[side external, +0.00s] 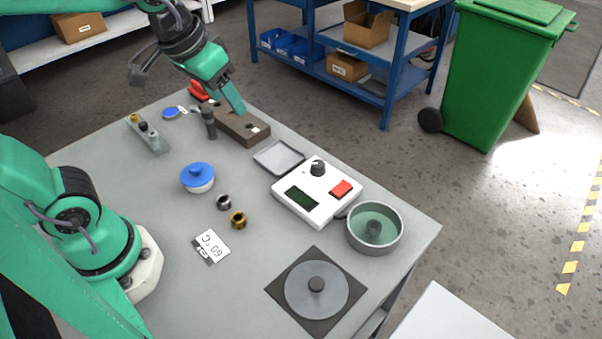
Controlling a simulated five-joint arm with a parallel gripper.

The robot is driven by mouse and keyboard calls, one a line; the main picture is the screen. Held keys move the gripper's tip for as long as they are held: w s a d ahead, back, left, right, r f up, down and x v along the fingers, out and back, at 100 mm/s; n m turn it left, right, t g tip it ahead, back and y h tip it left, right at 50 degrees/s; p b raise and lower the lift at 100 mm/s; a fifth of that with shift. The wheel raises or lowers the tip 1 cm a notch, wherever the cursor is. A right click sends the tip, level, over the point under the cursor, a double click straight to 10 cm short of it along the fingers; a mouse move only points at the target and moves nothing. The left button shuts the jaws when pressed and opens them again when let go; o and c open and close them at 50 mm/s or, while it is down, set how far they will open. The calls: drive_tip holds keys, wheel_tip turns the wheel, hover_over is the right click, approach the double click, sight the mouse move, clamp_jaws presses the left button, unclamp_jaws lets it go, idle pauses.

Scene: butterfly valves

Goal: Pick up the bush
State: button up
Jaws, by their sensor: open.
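Two small ring-shaped parts that look like bushes stand on the grey table: a dark grey bush (223,202) and, just in front and to its right, a brass bush (238,220). They are close together but appear apart. My gripper (239,108) is at the back of the table, pointing down over or near a brown block (229,124), well away from both bushes. It is open, and I see nothing held in it. Whether its fingertips touch the block cannot be told from this view.
Near the bushes are a blue-lidded white pot (198,187), a label card (214,243) and a white control box (293,203). A dark upright cylinder (209,124) stands beside the block. A grey bowl (374,244) and a round plate (305,277) are at the right and front.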

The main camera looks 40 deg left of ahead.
drive_tip(key=w+d+f+g, duration=0.2)
drive_tip(key=w+d, duration=0.4)
drive_tip(key=w, duration=0.1)
drive_tip(key=g, duration=0.2)
approach(374, 222)
drive_tip(key=d, duration=0.2)
drive_tip(key=shift+s+a+f+y, duration=0.1)
drive_tip(key=shift+s+f+y, duration=0.1)
drive_tip(key=shift+f, duration=0.6)
drive_tip(key=shift+s+a+f+y, duration=0.1)
drive_tip(key=shift+s+a+f, duration=0.1)
drive_tip(key=shift+f, duration=0.65)
drive_tip(key=shift+a+f, duration=0.15)
drive_tip(key=shift+f, duration=2.45)
